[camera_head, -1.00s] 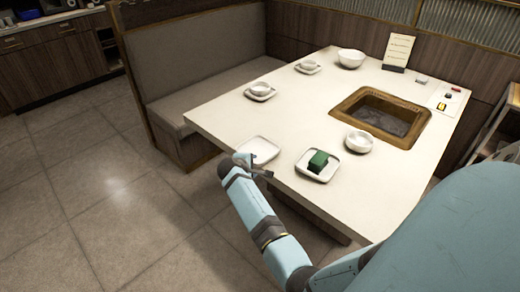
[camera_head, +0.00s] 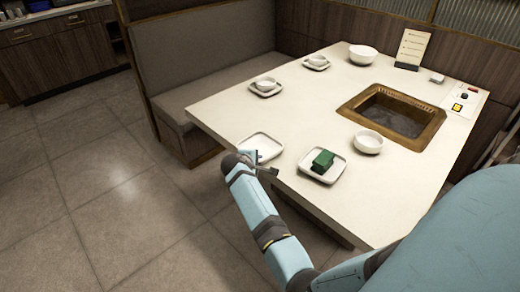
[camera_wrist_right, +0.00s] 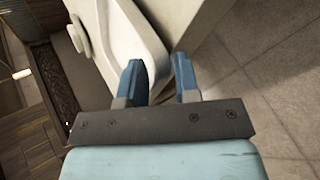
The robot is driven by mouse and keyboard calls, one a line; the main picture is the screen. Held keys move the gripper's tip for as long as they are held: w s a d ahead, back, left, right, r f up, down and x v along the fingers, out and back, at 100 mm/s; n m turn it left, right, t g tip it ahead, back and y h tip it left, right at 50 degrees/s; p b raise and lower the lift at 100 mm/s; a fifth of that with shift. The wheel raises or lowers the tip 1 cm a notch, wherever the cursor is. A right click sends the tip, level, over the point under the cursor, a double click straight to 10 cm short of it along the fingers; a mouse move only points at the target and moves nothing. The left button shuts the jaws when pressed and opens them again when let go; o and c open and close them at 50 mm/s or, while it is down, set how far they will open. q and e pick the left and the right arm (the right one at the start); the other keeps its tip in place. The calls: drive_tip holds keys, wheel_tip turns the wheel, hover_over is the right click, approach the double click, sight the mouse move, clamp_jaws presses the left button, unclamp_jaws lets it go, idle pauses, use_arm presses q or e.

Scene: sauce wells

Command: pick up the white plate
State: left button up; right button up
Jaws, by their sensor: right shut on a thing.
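The white plate (camera_head: 259,146) is a small square dish at the near left edge of the table in the head view. It also shows in the right wrist view (camera_wrist_right: 143,38), where its rim runs down between the two blue fingers. My right gripper (camera_wrist_right: 160,80) is shut on this rim. In the head view my right gripper (camera_head: 262,163) is at the plate's near edge, partly hidden by my own wrist. I cannot tell whether the plate is clear of the tabletop. My left gripper is not in view.
A second square plate (camera_head: 333,176) with a green block (camera_head: 323,160) stands to the right. A white bowl (camera_head: 368,142) is beyond it, near the brown-framed well (camera_head: 428,136). Saucers with cups (camera_head: 265,86) and a larger bowl (camera_head: 362,54) stand farther back. The table's middle is clear.

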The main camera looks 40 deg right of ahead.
clamp_jaws()
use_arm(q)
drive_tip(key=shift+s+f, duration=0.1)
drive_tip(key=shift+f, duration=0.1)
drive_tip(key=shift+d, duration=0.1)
use_arm(e)
drive_tip(key=shift+r, duration=0.15)
use_arm(q)
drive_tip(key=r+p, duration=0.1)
drive_tip(key=p, duration=0.1)
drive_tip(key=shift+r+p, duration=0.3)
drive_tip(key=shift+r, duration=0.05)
use_arm(e)
wheel_tip(320, 180, up, 20)
